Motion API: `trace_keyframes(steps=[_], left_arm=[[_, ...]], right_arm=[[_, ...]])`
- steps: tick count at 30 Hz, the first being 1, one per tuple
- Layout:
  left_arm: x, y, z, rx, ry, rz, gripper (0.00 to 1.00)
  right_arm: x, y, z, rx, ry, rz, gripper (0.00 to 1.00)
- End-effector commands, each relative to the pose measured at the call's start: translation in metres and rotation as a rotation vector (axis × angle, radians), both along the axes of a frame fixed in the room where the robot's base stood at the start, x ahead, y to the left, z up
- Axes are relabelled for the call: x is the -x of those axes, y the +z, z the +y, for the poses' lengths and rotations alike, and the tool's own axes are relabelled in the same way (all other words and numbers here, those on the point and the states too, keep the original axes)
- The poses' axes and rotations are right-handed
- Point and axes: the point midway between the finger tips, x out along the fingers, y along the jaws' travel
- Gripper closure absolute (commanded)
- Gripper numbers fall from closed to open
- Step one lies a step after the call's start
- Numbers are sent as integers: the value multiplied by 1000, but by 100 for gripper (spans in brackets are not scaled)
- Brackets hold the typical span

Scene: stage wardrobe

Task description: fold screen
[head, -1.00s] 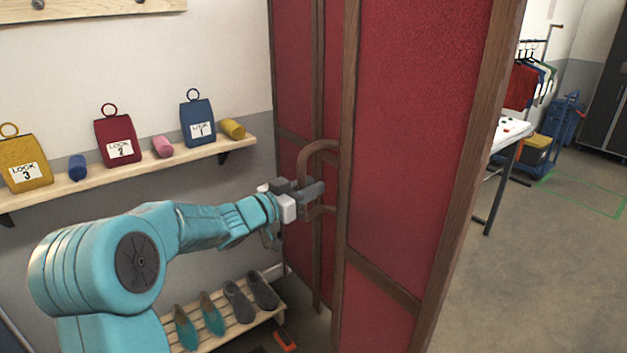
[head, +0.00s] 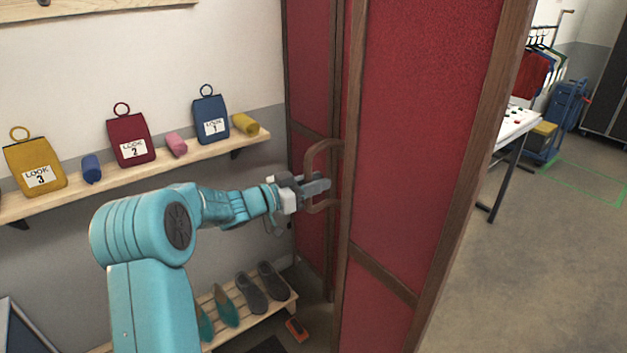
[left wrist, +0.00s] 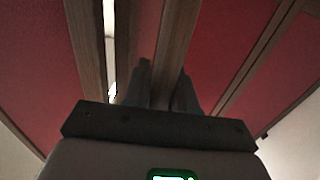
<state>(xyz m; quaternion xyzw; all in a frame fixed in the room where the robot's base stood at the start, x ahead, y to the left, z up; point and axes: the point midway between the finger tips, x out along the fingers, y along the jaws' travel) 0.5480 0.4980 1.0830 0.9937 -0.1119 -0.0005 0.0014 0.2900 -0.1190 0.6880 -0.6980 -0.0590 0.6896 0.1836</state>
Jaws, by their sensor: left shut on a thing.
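The folding screen has red fabric panels in brown wooden frames. Its near panel (head: 425,130) fills the middle of the head view, with a farther panel (head: 308,85) behind it at an angle. A brown loop handle (head: 312,154) sticks out to the left from the near panel's frame post. My left gripper (head: 316,187) is shut on this handle, beside the post. My right gripper is not in view.
A wall shelf (head: 120,180) with labelled bags and small rolls is at left. A low shoe rack (head: 262,312) stands below, with an orange-and-black object (head: 297,329) on the floor nearby. A white table (head: 518,124) and clothes rack stand right; open floor (head: 540,270) lies before them.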

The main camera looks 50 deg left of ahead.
Motion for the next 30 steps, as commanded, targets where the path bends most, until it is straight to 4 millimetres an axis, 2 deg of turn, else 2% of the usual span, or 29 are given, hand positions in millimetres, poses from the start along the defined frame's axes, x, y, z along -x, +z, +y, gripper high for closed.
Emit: trace_keyframes(steps=[13,14,15,25,30], left_arm=[[1,4,-1,0,-5,-8,100],[1,4,-1,0,-5,-7,64],[1,4,-1,0,-4,-7,54],[4,1,2,0,-2,-2,54],[29,0,9,-2,1,-1,54]], right_arm=[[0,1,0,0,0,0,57],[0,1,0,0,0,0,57],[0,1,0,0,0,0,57],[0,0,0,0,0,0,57],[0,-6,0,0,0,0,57]])
